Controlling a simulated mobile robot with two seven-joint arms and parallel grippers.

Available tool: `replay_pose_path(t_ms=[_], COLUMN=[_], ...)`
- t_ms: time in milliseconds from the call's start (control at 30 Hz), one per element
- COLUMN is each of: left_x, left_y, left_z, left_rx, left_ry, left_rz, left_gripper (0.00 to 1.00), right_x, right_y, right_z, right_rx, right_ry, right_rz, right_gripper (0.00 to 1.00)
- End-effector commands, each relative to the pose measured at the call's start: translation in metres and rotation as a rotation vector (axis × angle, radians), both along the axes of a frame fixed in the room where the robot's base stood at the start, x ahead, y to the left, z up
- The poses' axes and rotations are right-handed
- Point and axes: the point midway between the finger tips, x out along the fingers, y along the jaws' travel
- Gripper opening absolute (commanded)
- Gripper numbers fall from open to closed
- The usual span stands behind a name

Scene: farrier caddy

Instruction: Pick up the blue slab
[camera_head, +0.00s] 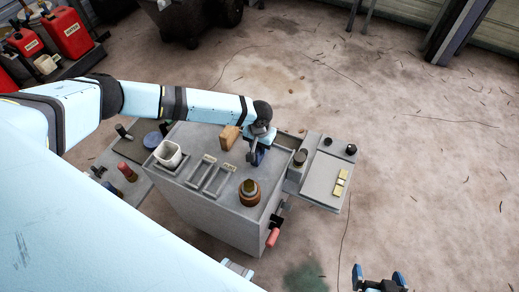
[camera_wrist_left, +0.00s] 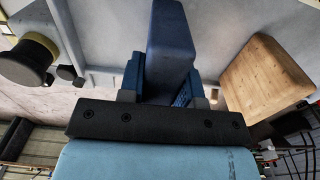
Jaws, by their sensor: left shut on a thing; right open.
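The blue slab (camera_head: 258,158) is at the far right part of the grey caddy top (camera_head: 215,205), mostly hidden by my left gripper (camera_head: 256,149) in the head view. In the left wrist view the blue slab (camera_wrist_left: 172,42) stands up between the fingers of my left gripper (camera_wrist_left: 163,84), which is shut on it. I cannot tell whether the slab still touches the caddy top. My right gripper (camera_head: 380,279) shows at the bottom edge of the head view, open and empty, its blue fingertips apart, away from the caddy.
A wooden block (camera_head: 230,138) stands close beside the slab. A side tray (camera_head: 320,180) juts out right; a side shelf with small items is left. Open floor lies right.

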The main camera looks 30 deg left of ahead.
Motion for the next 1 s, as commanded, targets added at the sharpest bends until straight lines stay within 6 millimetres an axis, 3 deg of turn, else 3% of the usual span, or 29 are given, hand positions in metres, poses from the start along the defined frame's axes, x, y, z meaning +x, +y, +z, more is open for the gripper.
replay_pose_path(t_ms=[1000], left_x=[0.000], left_y=[0.000], left_z=[0.025], left_rx=[0.000], left_ry=[0.000], left_rz=[0.000], left_gripper=[0.00], right_x=[0.000], right_y=[-0.001], right_z=[0.030], right_rx=[0.000], right_ry=[-0.002], right_rz=[-0.001], right_gripper=[1.00])
